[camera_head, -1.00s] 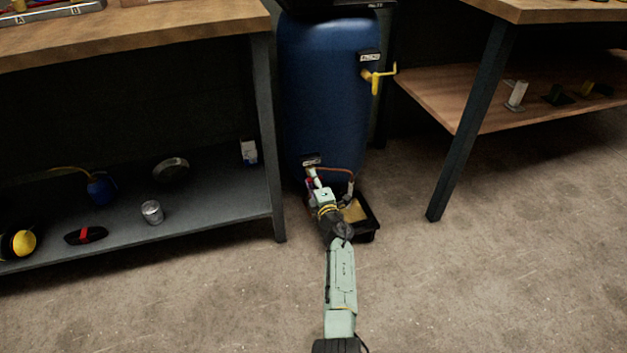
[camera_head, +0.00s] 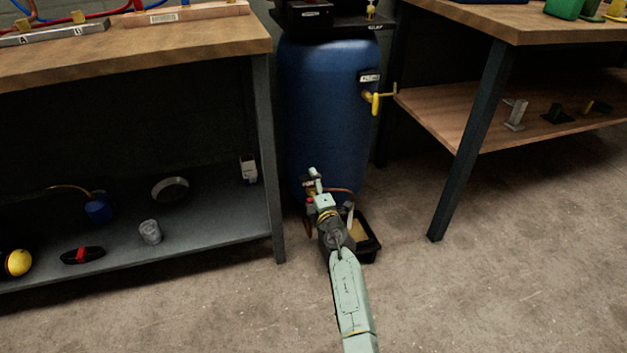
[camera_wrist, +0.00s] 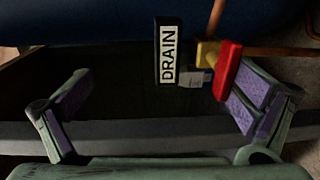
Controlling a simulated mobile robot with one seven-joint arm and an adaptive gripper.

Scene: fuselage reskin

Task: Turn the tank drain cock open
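The blue tank (camera_head: 325,110) stands between the two benches. In the wrist view its drain cock has a red handle (camera_wrist: 227,70) on a brass-coloured body (camera_wrist: 207,52), beside a black DRAIN label (camera_wrist: 168,55). In the head view the red handle (camera_head: 309,200) is a small spot at the tank's foot, left of my arm. My gripper (camera_wrist: 160,108) is open, its two fingers spread wide. The red handle lies close to the right finger's pad; I cannot tell whether they touch. In the head view my gripper (camera_head: 314,181) is in front of the tank's lower part and partly hides the cock.
A black tray (camera_head: 367,247) sits on the floor below the cock. Copper pipe (camera_wrist: 275,53) runs right from the cock. A yellow crank handle (camera_head: 378,99) juts from the tank's right side. Bench legs flank the tank left (camera_head: 268,160) and right (camera_head: 468,145). The front floor is clear.

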